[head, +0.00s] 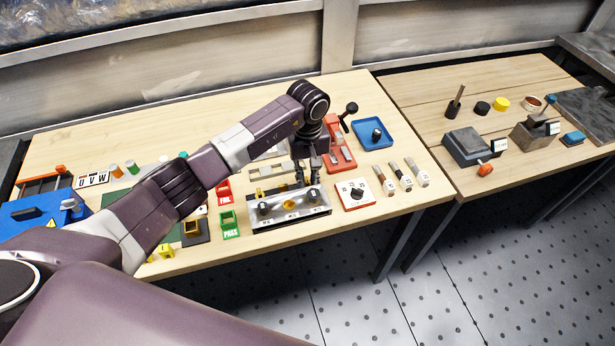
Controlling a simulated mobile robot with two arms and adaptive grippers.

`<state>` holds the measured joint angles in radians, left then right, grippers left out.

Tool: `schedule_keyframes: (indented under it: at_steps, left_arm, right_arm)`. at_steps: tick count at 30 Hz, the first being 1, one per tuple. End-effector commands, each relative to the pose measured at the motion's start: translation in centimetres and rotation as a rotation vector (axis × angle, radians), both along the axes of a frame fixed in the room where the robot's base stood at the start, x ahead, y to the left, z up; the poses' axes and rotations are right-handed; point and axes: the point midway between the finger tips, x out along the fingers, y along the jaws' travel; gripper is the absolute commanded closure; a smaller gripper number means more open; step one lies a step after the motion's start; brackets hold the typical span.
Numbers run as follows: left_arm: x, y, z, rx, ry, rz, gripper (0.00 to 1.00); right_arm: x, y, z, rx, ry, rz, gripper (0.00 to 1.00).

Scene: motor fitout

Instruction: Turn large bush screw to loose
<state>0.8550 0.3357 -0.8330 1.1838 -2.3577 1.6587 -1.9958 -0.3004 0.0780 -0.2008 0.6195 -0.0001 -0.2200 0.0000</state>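My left gripper (307,181) points down over the back right part of a silver metal fixture (290,216) on the wooden table. Its two dark fingers look apart, with a gap between them. The fixture carries a dark knob-like screw (264,208) at its left and another (314,194) at its right, with yellow marks between them. The fingertips are just above or behind the right screw; I cannot tell whether they touch it. Which screw is the large bush one is too small to read. My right gripper is out of view.
Right of the fixture is a white block with a dark knob (356,193), then several small cylinders. A red fixture (338,148) and blue tray (388,141) stand behind. Green PASS (230,233) and red FAIL (224,198) holders are left. A second table (490,188) stands right.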

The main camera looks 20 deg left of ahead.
Motion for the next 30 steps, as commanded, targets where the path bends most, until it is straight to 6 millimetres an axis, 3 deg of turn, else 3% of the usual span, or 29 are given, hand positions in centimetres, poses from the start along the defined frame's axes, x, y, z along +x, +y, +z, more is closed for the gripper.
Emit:
schedule_keyframes:
  at_steps: [6,17,30]
  left_arm:
    - [0.0,0.0,0.0,0.0,0.0,0.0,1.0]
    - [0.0,0.1,-0.2,0.0,-0.001,0.022,1.0]
    - [0.3,0.0,-0.5,0.002,-0.003,0.299,1.0]
  right_arm:
    - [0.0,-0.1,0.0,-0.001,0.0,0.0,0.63]
    - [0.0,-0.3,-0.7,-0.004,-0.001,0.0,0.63]
    - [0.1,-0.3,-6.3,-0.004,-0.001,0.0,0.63]
